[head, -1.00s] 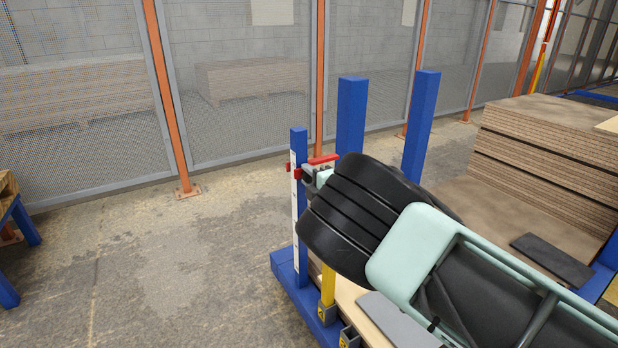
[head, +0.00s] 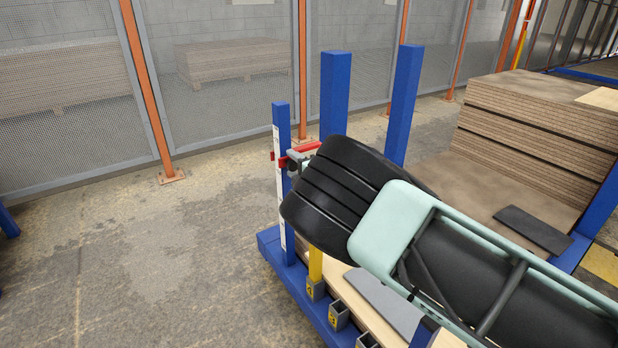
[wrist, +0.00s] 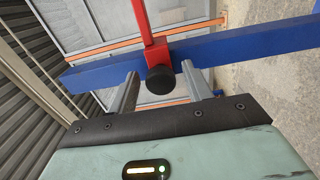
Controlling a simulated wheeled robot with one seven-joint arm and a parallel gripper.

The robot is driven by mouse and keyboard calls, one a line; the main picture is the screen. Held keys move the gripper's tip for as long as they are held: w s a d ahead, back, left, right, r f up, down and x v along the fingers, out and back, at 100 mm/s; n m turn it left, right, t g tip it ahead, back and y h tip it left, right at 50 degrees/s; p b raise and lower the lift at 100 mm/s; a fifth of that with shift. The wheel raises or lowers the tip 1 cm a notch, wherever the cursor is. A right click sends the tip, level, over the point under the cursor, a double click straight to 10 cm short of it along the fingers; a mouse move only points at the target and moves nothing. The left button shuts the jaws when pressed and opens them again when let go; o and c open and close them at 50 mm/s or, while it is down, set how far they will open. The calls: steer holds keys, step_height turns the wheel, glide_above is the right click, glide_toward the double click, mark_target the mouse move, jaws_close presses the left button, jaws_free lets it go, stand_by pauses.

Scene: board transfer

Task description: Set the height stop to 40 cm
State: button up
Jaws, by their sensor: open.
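The height stop (head: 306,147) is a red piece on a blue post (head: 281,118) with a white scale strip (head: 279,190); its marks are too small to read. In the wrist view the stop shows as a red bar (wrist: 141,22) with a round black knob (wrist: 160,80). My gripper (wrist: 165,82) is open, with one finger on each side of the knob and gaps visible on both sides. In the head view my arm's black and pale green links hide most of the gripper and part of the stop.
Two taller blue posts (head: 335,92) stand behind the stop. A stack of brown boards (head: 540,120) lies at the right. A yellow post (head: 315,264) stands below my arm.

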steer(key=p+v, duration=0.3)
steer(key=v, duration=1.3)
steer(key=shift+s+d, duration=0.2)
steer(key=shift+s, duration=0.15)
